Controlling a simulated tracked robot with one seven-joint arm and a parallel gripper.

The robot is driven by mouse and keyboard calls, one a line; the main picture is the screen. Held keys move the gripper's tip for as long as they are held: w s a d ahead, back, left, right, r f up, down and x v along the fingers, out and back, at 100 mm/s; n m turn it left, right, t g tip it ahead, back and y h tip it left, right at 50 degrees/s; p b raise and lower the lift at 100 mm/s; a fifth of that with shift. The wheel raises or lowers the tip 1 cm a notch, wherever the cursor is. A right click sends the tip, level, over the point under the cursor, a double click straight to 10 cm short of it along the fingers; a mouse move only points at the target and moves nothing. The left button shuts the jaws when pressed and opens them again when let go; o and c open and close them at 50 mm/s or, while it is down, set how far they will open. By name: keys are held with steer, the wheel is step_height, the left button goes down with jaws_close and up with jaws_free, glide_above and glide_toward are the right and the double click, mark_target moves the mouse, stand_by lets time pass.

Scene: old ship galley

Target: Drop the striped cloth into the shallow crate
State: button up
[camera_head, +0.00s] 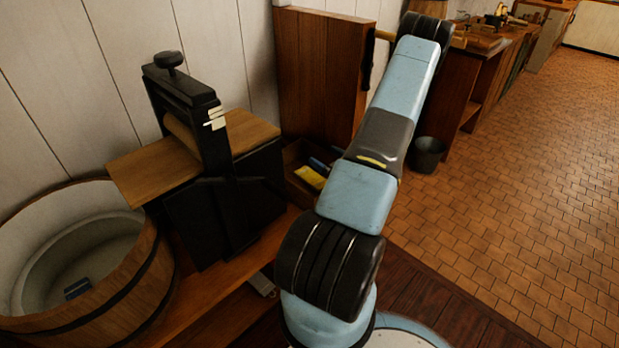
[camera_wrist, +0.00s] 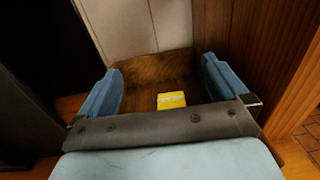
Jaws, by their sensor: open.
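My gripper (camera_wrist: 162,66) is open, with its two blue fingers spread wide and nothing between them. The wrist view looks past it into a shallow wooden crate (camera_wrist: 146,68) with a yellow packet (camera_wrist: 171,100) lying inside. In the head view the crate (camera_head: 293,156) stands between the black press and a wooden panel, partly behind my arm. The yellow packet (camera_head: 310,178) shows there too, beside a small blue part that may be a finger of mine. I cannot make out any striped cloth. A small dark blue item (camera_head: 77,288), too small to identify, lies in the tub.
The wooden tub (camera_head: 130,285) stands at the left. The black press (camera_head: 225,190) with a wooden board (camera_head: 155,172) rises beside it. A tall wooden panel (camera_head: 320,80) stands behind the crate. A dark bucket (camera_head: 429,155) is on the tiles; the floor at right is clear.

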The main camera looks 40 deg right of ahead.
steer(key=s, duration=1.3)
steer(key=shift+s+d, duration=0.2)
steer(key=shift+s, duration=0.2)
steer(key=shift+f, duration=0.1)
